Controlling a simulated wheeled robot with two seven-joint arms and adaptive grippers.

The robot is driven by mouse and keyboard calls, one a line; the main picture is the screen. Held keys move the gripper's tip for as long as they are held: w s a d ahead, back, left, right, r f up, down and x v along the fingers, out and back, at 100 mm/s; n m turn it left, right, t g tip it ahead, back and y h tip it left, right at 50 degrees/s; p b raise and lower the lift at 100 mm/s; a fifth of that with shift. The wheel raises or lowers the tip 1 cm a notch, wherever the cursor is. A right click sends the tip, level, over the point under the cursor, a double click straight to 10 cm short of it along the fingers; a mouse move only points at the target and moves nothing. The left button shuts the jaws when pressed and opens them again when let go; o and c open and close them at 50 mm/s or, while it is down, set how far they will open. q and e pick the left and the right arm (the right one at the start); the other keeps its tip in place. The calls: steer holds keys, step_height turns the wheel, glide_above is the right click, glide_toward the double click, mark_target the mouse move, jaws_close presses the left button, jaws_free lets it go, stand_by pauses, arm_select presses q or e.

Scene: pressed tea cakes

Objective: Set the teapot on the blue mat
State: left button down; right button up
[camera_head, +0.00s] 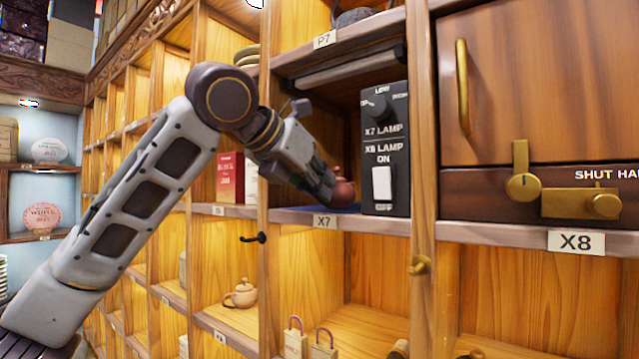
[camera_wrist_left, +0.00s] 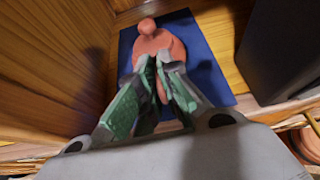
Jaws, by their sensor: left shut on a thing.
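A reddish-brown teapot (camera_head: 344,190) is in the X7 compartment, partly hidden behind my left gripper (camera_head: 326,192). In the left wrist view the teapot (camera_wrist_left: 157,38) shows its round knob and lid, with the fingers (camera_wrist_left: 160,68) closed on its near side. The blue mat (camera_wrist_left: 212,76) lies under it on the wooden shelf floor and sticks out on both sides; its edge also shows in the head view (camera_head: 312,210). The teapot is over the mat; whether its base touches it I cannot tell. My right gripper is not in view.
A black lamp switch box (camera_head: 386,150) stands close to the right of the teapot. A wooden wall bounds the compartment on the left. A rolled cylinder (camera_head: 345,68) hangs under the shelf above. Another teapot (camera_head: 240,293) sits on a lower left shelf.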

arm_select(q)
steer(key=c, duration=1.6)
jaws_free()
steer(key=shift+b+v, duration=1.3)
steer(key=shift+v, duration=4.75)
steer(key=shift+r, duration=0.1)
